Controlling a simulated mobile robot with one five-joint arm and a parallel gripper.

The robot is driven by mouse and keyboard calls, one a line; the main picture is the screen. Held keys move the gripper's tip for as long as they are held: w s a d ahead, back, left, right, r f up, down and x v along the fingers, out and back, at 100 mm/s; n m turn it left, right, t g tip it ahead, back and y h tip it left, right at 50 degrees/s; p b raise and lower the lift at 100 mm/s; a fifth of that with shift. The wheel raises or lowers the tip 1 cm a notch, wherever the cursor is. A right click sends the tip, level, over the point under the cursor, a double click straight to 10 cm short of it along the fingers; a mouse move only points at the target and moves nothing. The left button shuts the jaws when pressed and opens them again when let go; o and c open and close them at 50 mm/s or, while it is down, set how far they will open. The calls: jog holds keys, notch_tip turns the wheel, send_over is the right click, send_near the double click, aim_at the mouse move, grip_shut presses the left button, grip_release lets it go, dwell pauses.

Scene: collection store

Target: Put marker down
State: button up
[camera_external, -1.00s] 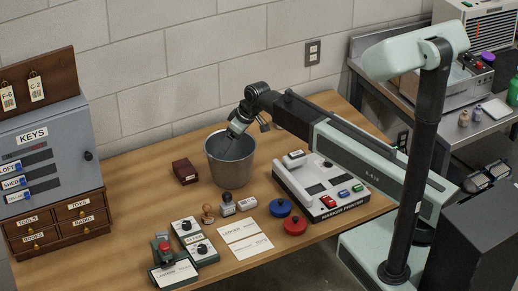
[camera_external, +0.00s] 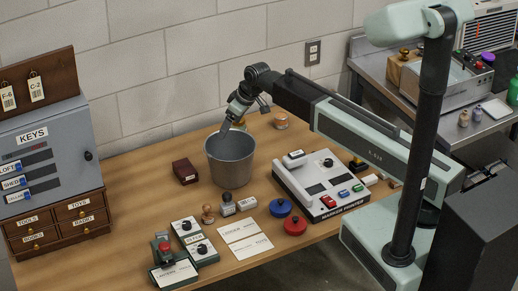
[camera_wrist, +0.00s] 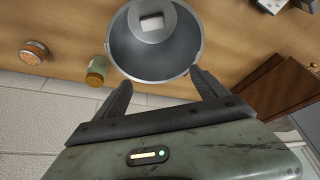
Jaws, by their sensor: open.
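A pale, roughly square piece (camera_wrist: 152,24), possibly the marker, lies at the bottom of the grey metal bucket (camera_wrist: 125,58) in the wrist view. Its fine details are too small to tell. In the external view the bucket (camera_external: 230,168) stands upright on the wooden table, and its inside bottom is hidden. My gripper (camera_wrist: 160,78) is open, with nothing between its fingers, at the bucket's rim. In the external view my gripper (camera_external: 225,128) points down above the bucket's back rim.
A jar with an amber lid (camera_wrist: 98,70) and a round tin (camera_wrist: 33,52) stand behind the bucket, near the wall. The marker printer (camera_external: 320,185) is to its right, a dark red box (camera_external: 185,171) to its left. Stamps and cards lie in front.

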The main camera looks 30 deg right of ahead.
jog(key=s+d+m, duration=0.2)
jog(key=s+d, duration=0.1)
jog(key=d, duration=0.9)
jog(key=s+d+f+m+g+h, duration=0.1)
jog(key=s+d+m+g, duration=0.1)
jog(key=s+d, duration=0.3)
jog(key=s+d+f+m+g+h, duration=0.1)
jog(key=s+d, duration=0.4)
jog(key=s, duration=0.6)
jog(key=shift+d+m+g+h, duration=0.3)
jog(key=shift+m+g, duration=0.2)
jog(key=shift+m, duration=0.4)
